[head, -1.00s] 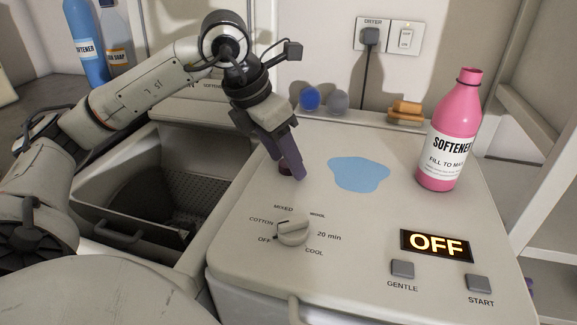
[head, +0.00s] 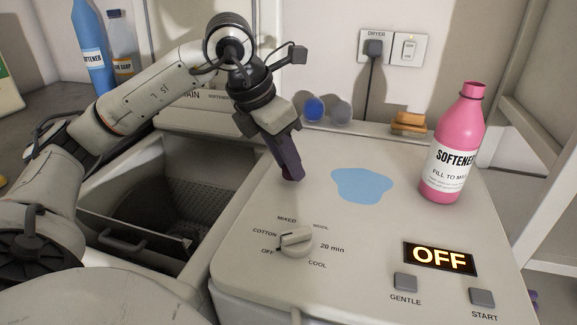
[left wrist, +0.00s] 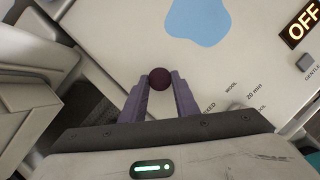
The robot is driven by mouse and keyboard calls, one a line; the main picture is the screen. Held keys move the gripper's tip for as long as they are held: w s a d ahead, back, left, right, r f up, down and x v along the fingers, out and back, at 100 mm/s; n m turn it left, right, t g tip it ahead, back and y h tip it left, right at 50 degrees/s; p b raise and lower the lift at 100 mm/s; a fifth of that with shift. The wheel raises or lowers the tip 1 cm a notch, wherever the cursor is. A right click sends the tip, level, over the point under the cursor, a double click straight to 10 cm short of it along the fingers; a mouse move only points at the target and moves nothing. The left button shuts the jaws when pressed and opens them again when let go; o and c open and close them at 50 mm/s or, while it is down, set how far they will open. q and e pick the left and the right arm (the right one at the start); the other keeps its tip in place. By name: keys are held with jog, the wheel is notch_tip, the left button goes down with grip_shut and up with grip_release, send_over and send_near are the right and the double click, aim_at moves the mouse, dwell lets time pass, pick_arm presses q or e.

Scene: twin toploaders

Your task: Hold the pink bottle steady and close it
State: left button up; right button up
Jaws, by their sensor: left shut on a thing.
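The pink bottle (head: 455,145), labelled SOFTENER, stands upright on the white machine top (head: 330,225) at the right. Its pink neck end shows, with no dark cap on it. My left gripper (head: 291,178) is at the left part of the machine top, well apart from the bottle. In the left wrist view its fingertips (left wrist: 160,84) are shut on a small round dark maroon thing (left wrist: 160,78), which looks like a cap. The fingers mostly hide it in the head view. My right gripper is not in view.
A flat blue puddle (head: 362,186) lies between my left gripper and the bottle. A dial (head: 296,241), an OFF display (head: 440,258) and two buttons are at the front. An open tub (head: 170,195) is on the left. Orange blocks (head: 409,123) are at the back.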

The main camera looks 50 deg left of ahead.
aim_at(287, 170)
pick_arm(q)
notch_tip(287, 170, up, 8)
jog(key=p, duration=0.2)
jog(key=shift+p, duration=0.3)
jog(key=shift+r, duration=0.3)
jog(key=shift+s, duration=0.1)
